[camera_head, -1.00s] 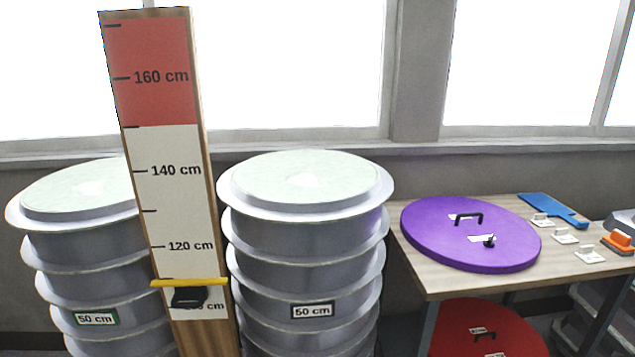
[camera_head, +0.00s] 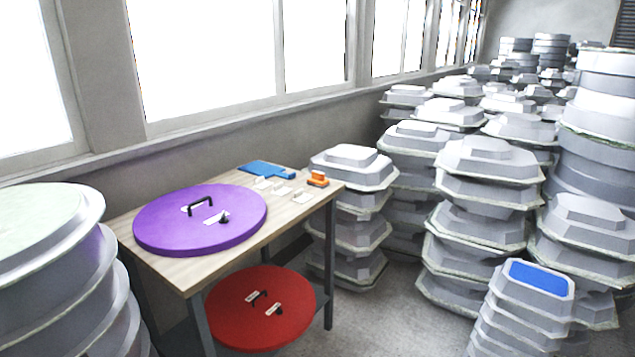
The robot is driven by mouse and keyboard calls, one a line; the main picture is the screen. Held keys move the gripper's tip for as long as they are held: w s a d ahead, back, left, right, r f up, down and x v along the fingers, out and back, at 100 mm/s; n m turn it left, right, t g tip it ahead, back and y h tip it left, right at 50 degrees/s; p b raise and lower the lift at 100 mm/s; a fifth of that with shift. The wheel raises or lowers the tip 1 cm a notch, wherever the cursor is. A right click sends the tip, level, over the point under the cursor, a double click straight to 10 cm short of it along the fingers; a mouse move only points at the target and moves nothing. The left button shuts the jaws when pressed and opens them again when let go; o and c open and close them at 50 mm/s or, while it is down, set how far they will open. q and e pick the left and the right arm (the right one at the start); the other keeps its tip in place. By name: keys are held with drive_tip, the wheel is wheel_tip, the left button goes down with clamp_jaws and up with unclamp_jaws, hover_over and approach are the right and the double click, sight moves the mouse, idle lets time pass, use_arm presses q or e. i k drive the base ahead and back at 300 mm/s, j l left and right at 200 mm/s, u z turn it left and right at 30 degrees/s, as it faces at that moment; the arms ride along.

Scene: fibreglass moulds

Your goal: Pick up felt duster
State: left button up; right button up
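A small orange block-like item, which looks like the felt duster (camera_head: 317,179), lies near the right end of the wooden table (camera_head: 180,272). It is small in the view, so its felt side cannot be made out. Neither of my grippers is in view, and no arm of mine shows.
On the table are a purple disc (camera_head: 160,225) with a black handle, a blue paddle-like item (camera_head: 262,168) and small white pieces. A red disc (camera_head: 240,325) lies on the lower shelf. Grey mould stacks stand left (camera_head: 75,270) and right (camera_head: 350,205). Some floor (camera_head: 375,325) is clear.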

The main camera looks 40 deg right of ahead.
sight(318, 180)
drive_tip(key=i+l, duration=0.15)
drive_tip(key=l, duration=0.15)
drive_tip(key=i+l, duration=0.15)
drive_tip(key=l, duration=0.2)
drive_tip(key=i+l+u, duration=0.1)
drive_tip(key=i+l, duration=0.25)
drive_tip(key=l, duration=0.25)
